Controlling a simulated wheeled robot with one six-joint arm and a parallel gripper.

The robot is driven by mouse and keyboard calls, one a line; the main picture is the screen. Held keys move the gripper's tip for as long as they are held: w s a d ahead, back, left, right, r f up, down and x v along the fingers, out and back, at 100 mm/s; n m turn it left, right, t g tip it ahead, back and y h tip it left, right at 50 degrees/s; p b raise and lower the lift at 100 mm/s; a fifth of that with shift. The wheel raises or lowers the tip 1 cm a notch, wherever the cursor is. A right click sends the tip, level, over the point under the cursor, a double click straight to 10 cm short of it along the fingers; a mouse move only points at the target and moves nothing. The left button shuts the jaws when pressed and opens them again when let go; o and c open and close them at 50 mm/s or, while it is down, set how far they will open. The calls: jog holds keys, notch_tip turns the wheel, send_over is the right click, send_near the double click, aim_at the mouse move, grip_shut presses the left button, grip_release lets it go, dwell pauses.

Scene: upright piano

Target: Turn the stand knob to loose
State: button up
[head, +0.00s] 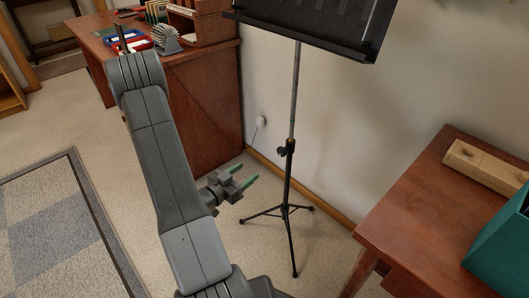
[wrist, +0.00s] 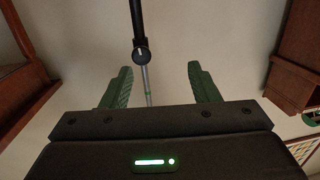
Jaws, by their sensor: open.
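The black music stand (head: 287,185) stands upright on tripod legs, with its desk (head: 310,25) at the top. Its small dark stand knob (head: 283,151) sticks out to the left at the collar where the thin grey rod enters the black tube. In the wrist view the knob (wrist: 141,53) is round with a pale mark, and a green band shows on the rod. My gripper (head: 249,173) is open and empty, left of the stand and slightly lower than the knob in the head view. In the wrist view its green fingers (wrist: 159,68) straddle the rod in the picture, apart from the knob.
A wooden table (head: 440,195) with a light wooden box (head: 482,160) and a teal object (head: 505,250) stands at right. A reddish wooden desk (head: 200,100) is at back left. The wall (head: 380,120) is behind the stand. Carpet around the tripod is clear.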

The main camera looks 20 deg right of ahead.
aim_at(280, 153)
jog(key=shift+m+g+h, duration=0.7)
jog(key=shift+g+h, duration=0.1)
jog(key=shift+h, duration=0.1)
jog(key=x, duration=0.4)
jog(key=s+r+b+x, duration=0.1)
jog(key=x, duration=0.4)
jog(key=b+x, duration=0.1)
jog(key=x, duration=0.3)
jog(key=shift+s+d+r, duration=0.3)
jog(key=shift+s+d, duration=0.05)
jog(key=shift+d, duration=0.2)
jog(key=c, duration=1)
jog(key=shift+o, duration=0.2)
